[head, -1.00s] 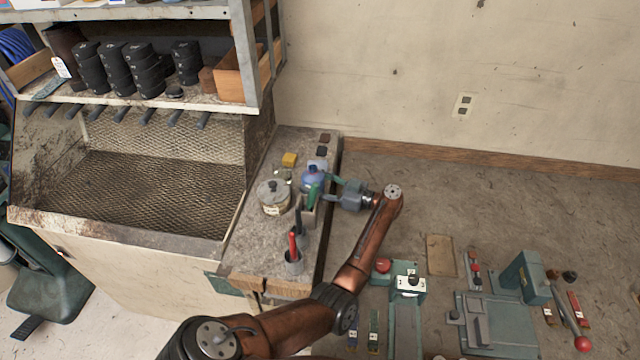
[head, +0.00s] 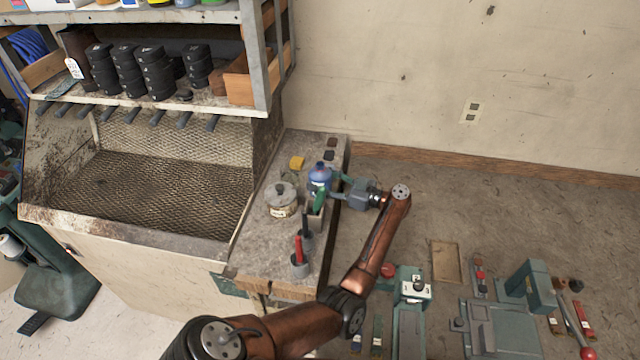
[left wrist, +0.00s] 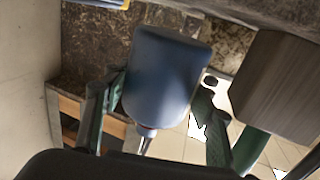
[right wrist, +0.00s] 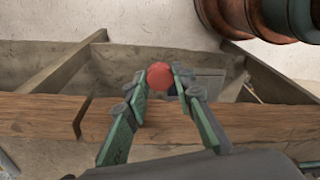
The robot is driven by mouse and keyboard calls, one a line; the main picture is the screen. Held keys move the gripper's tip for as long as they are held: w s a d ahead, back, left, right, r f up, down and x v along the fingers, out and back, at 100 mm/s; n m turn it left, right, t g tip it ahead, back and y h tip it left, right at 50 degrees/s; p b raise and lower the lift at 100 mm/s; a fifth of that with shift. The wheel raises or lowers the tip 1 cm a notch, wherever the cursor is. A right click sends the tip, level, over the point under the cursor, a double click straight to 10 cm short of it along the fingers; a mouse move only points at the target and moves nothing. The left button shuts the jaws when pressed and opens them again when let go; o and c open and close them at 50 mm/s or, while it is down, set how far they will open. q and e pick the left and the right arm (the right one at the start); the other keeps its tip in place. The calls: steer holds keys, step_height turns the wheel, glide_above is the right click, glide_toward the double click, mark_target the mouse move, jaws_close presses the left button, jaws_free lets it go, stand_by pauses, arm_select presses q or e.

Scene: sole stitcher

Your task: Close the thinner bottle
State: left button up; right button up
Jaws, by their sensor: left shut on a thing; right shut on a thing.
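A blue bottle (head: 320,177) is at the right side of the bench, with my left gripper (head: 326,188) around it. In the left wrist view the same bottle (left wrist: 165,80) sits between my left gripper's green fingers, with a narrow, reddish-grey tip at its lower end. I cannot tell whether the bottle rests on the bench or is lifted. In the right wrist view my right gripper (right wrist: 159,82) is shut on a small, round red cap (right wrist: 159,74). My right gripper does not show in the head view.
On the bench (head: 258,245) are a lidded pot (head: 281,203), a yellow block (head: 296,162) and a cup (head: 299,268) holding a red-handled tool. A shelf with black stacks (head: 150,72) stands at left. Machines (head: 500,325) are at lower right. A wooden edge (right wrist: 40,120) lies below the right gripper.

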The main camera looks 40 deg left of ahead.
mark_target(320, 163)
arm_select(q)
steer(key=shift+r+p, duration=0.45)
steer(key=shift+r, duration=3)
arm_select(e)
steer(key=shift+r, duration=0.6)
arm_select(q)
steer(key=shift+r, duration=0.1)
steer(key=o, duration=0.6)
steer(key=c, duration=1)
steer(key=shift+r, duration=0.15)
arm_select(e)
steer(key=shift+r, duration=0.1)
